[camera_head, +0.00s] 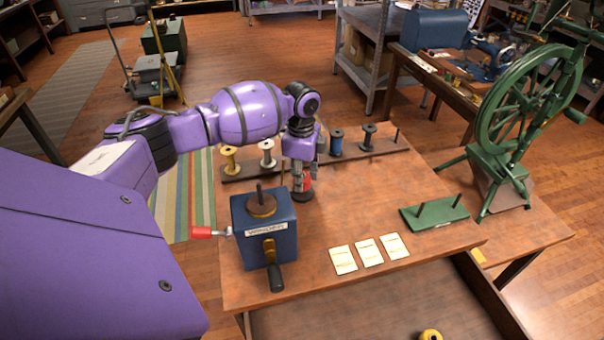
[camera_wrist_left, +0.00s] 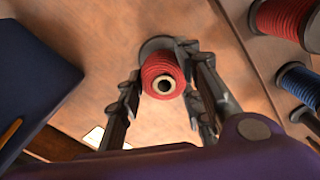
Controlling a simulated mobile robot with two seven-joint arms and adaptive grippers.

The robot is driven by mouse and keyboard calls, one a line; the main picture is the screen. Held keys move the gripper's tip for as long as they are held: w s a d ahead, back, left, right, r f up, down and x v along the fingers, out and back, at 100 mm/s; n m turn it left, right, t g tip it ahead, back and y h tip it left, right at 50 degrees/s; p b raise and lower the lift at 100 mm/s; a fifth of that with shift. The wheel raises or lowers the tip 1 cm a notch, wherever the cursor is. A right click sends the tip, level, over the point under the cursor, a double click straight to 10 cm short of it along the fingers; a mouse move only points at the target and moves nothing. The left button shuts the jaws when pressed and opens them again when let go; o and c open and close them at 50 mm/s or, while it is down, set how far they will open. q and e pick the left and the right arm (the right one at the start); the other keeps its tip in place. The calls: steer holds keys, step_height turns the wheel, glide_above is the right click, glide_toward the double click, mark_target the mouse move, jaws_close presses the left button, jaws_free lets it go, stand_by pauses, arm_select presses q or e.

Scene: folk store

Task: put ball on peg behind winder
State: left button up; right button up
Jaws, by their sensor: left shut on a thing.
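The ball is a small red wound bundle with a pale centre and dark hole (camera_wrist_left: 164,78). My left gripper (camera_wrist_left: 165,105) is shut around it, one finger on each side. In the head view the red ball (camera_head: 306,184) shows below my left gripper (camera_head: 303,177), above a dark round disc (camera_head: 303,196); I cannot tell whether they touch. The winder is a blue box (camera_head: 265,240) with a red-handled crank and a wooden disc with an upright peg on top; it stands left of the gripper. A rail (camera_head: 238,172) with spools and a bare peg (camera_head: 396,135) runs behind. My right gripper is out of view.
The rail holds yellow (camera_head: 231,158), white (camera_head: 267,153), blue (camera_head: 337,142) and dark (camera_head: 369,136) spools. A green base (camera_head: 450,221) with two pegs and three cards (camera_head: 368,253) lie right. A green spinning wheel (camera_head: 515,110) stands beyond.

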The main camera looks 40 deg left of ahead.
arm_select(q)
steer(key=shift+f, duration=0.75)
steer(key=o, duration=1)
steer(key=shift+o, duration=0.2)
steer(key=shift+r, duration=0.1)
step_height(320, 180, up, 12)
